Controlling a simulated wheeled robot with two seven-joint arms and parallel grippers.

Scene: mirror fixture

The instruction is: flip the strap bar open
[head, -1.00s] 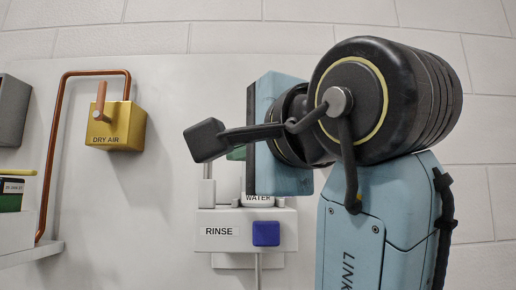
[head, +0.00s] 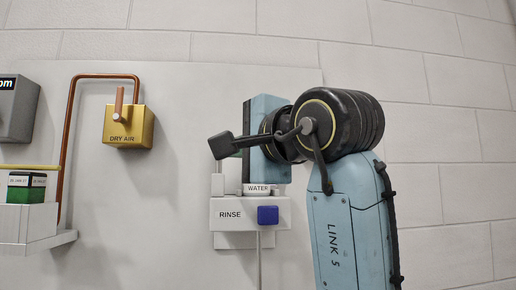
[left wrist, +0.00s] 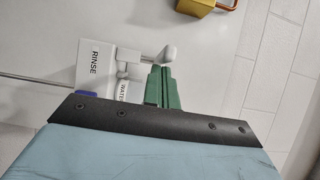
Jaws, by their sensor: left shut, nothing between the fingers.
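The white RINSE fixture (head: 238,228) is on the wall panel, with a blue block on its front and a WATER-labelled part on top. A short upright white bar (head: 217,184) stands at its left end. In the left wrist view a white bar with a rounded end (left wrist: 164,54) sticks out beside the RINSE label; I cannot tell for sure which piece is the strap bar. My left gripper (head: 238,154) is above the fixture, mostly hidden by its own body. Its green fingers (left wrist: 160,76) are shut and empty, close to the rounded end; contact is unclear. My right gripper is not in view.
A yellow DRY AIR box (head: 130,130) with a copper pipe (head: 70,150) is on the panel to the left. A white shelf (head: 40,240) with a dark green item (head: 27,193) is at far left, below a grey box (head: 15,108). Bare panel lies between DRY AIR and RINSE.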

